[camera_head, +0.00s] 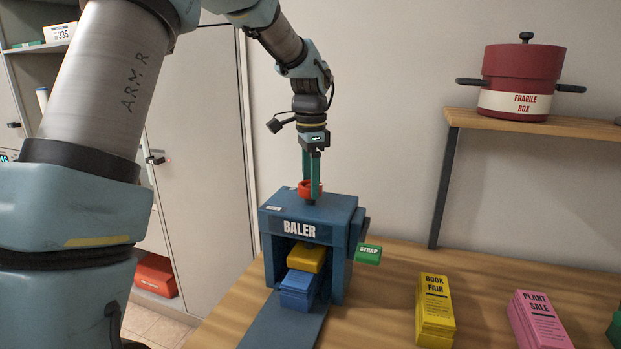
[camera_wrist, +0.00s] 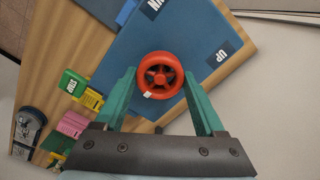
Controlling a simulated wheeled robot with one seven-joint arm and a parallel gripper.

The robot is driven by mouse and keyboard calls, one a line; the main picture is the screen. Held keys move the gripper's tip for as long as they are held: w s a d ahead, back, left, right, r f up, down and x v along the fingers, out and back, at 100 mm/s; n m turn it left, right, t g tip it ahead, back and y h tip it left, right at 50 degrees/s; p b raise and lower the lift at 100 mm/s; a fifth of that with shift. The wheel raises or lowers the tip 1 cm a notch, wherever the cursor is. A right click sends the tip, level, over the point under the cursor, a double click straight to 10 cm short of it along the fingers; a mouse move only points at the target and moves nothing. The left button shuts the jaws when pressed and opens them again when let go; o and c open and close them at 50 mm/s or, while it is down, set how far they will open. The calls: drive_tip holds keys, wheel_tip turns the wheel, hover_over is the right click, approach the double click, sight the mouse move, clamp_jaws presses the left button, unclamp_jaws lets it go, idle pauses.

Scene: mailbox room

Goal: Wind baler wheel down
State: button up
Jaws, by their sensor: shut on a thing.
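The blue baler (camera_head: 299,230) stands on the wooden table, with a red-orange wheel (camera_head: 305,187) on its top. In the wrist view the wheel (camera_wrist: 148,75) is a spoked ring with a small white mark on its lower rim. My gripper (camera_head: 311,190) points straight down at the wheel, its two green fingers on opposite sides of the rim, shut on it. In the baler's open front, a yellow block (camera_head: 306,257) lies above a blue stack (camera_head: 299,288). An "UP" label (camera_wrist: 221,56) sits on the baler top; another label (camera_wrist: 152,8) is partly cut off.
Yellow "Book Fair" (camera_head: 435,310) and pink "Plant Sale" (camera_head: 540,322) stacks stand on the table (camera_head: 390,280). A red pot (camera_head: 521,80) sits on a wall shelf (camera_head: 540,124). A grey cabinet (camera_head: 200,150) is behind left.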

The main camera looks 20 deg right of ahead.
drive_tip(key=m+p, duration=0.1)
drive_tip(key=m, duration=0.2)
drive_tip(key=shift+r+m, duration=0.15)
drive_tip(key=shift+m, duration=0.25)
drive_tip(key=m+p, duration=0.1)
drive_tip(key=m, duration=0.2)
drive_tip(key=shift+m+p, duration=0.3)
drive_tip(key=m+p, duration=0.1)
drive_tip(key=m, duration=1.1)
drive_tip(key=shift+m, duration=0.4)
drive_tip(key=m, duration=0.6)
drive_tip(key=shift+a, duration=0.1)
drive_tip(key=shift+m, duration=0.4)
drive_tip(key=o, duration=1.3)
drive_tip(key=shift+o, duration=0.2)
